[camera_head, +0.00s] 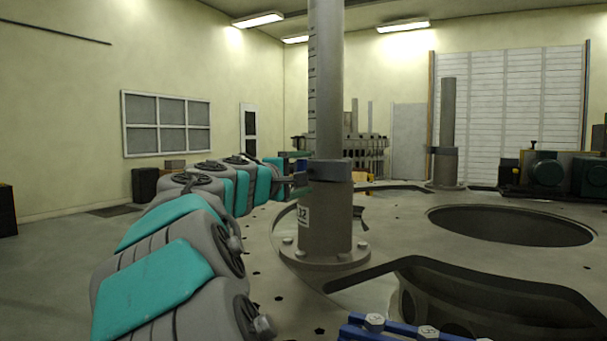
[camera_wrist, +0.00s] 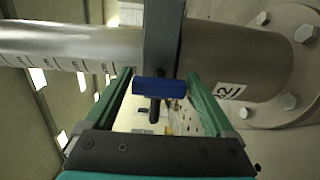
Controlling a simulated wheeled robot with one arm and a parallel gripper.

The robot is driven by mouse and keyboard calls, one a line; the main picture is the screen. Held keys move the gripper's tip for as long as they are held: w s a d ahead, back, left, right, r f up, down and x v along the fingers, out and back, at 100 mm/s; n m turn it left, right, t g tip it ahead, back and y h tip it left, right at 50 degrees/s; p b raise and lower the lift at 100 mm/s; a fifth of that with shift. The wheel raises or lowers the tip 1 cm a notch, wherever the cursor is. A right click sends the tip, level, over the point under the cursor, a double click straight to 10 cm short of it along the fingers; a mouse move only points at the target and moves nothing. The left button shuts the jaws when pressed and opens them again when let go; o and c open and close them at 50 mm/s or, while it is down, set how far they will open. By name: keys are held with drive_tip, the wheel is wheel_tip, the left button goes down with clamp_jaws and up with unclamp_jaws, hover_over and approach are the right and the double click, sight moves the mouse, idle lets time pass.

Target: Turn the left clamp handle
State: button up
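The left clamp is a dark grey collar (camera_head: 330,170) around the near upright post (camera_head: 326,80). In the wrist view the collar (camera_wrist: 163,40) crosses the post, and its blue handle (camera_wrist: 165,87) with a dark pin sticks out towards my gripper. My gripper (camera_wrist: 160,76) is open, with one green finger on each side of the blue handle and visible gaps on both sides. In the head view my gripper (camera_head: 301,173) is at the collar's left side, and I cannot make out the handle there.
A second post (camera_head: 447,105) with a similar clamp stands farther back right. The plate has a large round hole (camera_head: 510,226) at right and a dark opening at front. A blue bolted part (camera_head: 385,329) is at the bottom edge. Green machinery (camera_head: 547,172) stands far right.

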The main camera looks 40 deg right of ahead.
drive_tip(key=shift+o, duration=0.6)
drive_tip(key=v, duration=0.8)
drive_tip(key=shift+b, duration=0.45)
drive_tip(key=shift+d, duration=0.1)
